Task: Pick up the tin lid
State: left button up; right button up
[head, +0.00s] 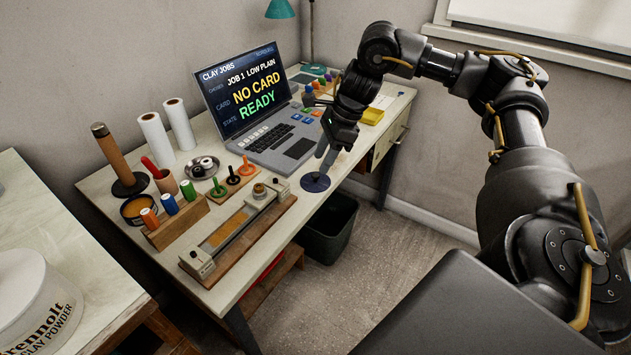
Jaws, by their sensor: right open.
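A flat, dark blue round disc (315,183) lies near the front edge of the desk, to the right of the laptop; it looks like the tin lid, though I cannot be certain. My right gripper (325,160) reaches down from above with its fingers pointing at the disc. It is open, and its fingertips are just over the disc's far side; I cannot tell whether they touch it. An open round tin (137,209) with orange-brown contents stands at the desk's left. My left gripper is out of view.
The laptop (262,115) stands behind the disc. A long wooden jig (238,233) lies to its left, with a rack of coloured rollers (177,220) beyond. A yellow block (372,116) sits to the right. A dark bin (330,228) is below the desk edge.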

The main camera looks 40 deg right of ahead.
aim_at(316, 175)
jog(key=x, duration=0.4)
jog(key=shift+d+f, duration=0.1)
jog(key=shift+d, duration=0.25)
jog(key=shift+w+a+f, duration=0.2)
jog(key=shift+a+f, duration=0.05)
jog(key=shift+f, duration=0.2)
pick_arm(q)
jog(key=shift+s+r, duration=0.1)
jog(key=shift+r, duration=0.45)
pick_arm(e)
grip_shut()
